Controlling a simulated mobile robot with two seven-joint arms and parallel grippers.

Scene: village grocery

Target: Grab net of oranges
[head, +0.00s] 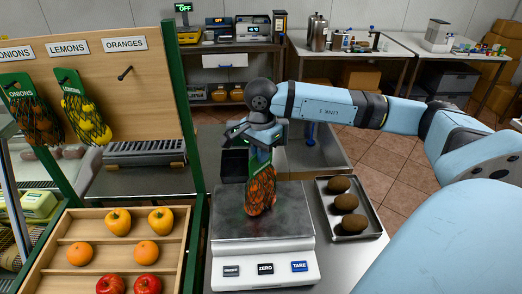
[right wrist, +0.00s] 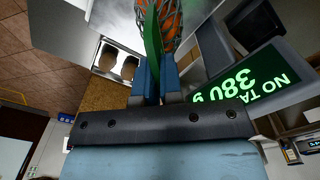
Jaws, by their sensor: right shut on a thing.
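The net of oranges (head: 262,192) hangs upright by its green header from my right gripper (head: 260,155), over the scale's plate (head: 228,212). Its bottom looks to be at the plate; I cannot tell whether it bears weight there. In the right wrist view the blue fingers of my right gripper (right wrist: 155,80) are shut on the green header, with the orange net (right wrist: 172,18) beyond. The peg (head: 125,73) under the ORANGES sign is bare. My left gripper is not in view.
The scale's lit green display (right wrist: 245,85) is close beside the gripper. A tray (head: 363,234) with three brown round items stands right of the scale. A wooden crate (head: 65,226) with peppers and fruit stands left. Onion (head: 30,115) and lemon nets (head: 85,118) hang on the board.

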